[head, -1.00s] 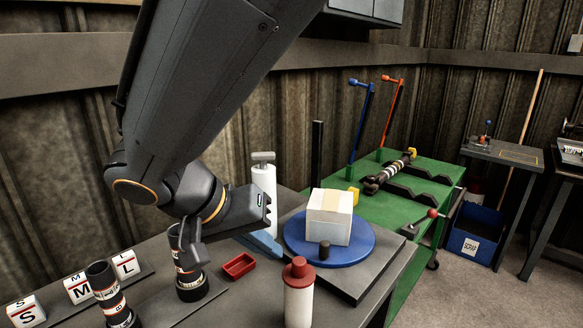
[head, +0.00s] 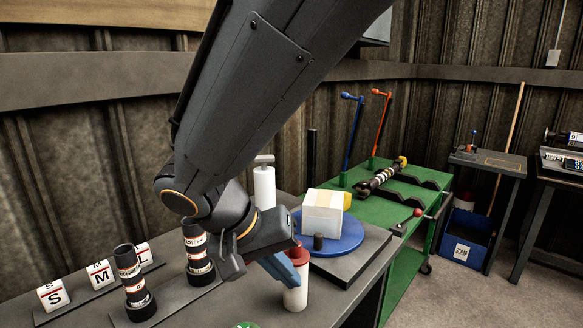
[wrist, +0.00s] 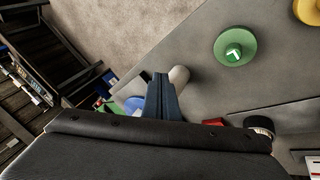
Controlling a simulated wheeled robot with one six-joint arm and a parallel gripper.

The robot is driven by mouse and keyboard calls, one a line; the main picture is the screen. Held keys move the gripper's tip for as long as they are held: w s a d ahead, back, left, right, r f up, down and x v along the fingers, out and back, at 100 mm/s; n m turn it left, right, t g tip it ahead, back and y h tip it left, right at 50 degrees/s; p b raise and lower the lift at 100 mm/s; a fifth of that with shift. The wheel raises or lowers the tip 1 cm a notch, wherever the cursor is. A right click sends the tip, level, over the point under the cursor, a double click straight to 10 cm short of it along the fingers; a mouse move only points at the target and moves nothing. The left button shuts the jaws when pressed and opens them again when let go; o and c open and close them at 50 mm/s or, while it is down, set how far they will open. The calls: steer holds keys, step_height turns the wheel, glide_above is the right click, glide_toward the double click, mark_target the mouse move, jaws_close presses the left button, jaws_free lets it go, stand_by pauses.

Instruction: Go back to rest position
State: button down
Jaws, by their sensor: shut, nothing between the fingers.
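My gripper (head: 290,274) is above the near bench in the head view, its blue fingers pointing down and to the right. The fingers are together and hold nothing; they also show closed in the wrist view (wrist: 161,82). In the head view they overlap a white bottle with a red cap (head: 295,297). I cannot tell whether they touch it. My arm hangs down across the middle of the head view and hides part of the bench.
Two dark banded cylinders (head: 132,284) and white S, M, L blocks (head: 101,274) stand left of my gripper. A white box (head: 323,213) sits on a blue turntable (head: 350,238) to the right. A green cart (head: 400,270) stands beyond. Open floor lies at right.

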steer(key=s+d+f+g+y, duration=0.1)
steer(key=d+f, duration=0.4)
steer(key=d, duration=0.5)
steer(key=s+d+f+g+y, duration=0.2)
steer(key=d+f+y, duration=0.2)
steer(key=d, duration=0.6)
steer(key=shift+f, duration=0.4)
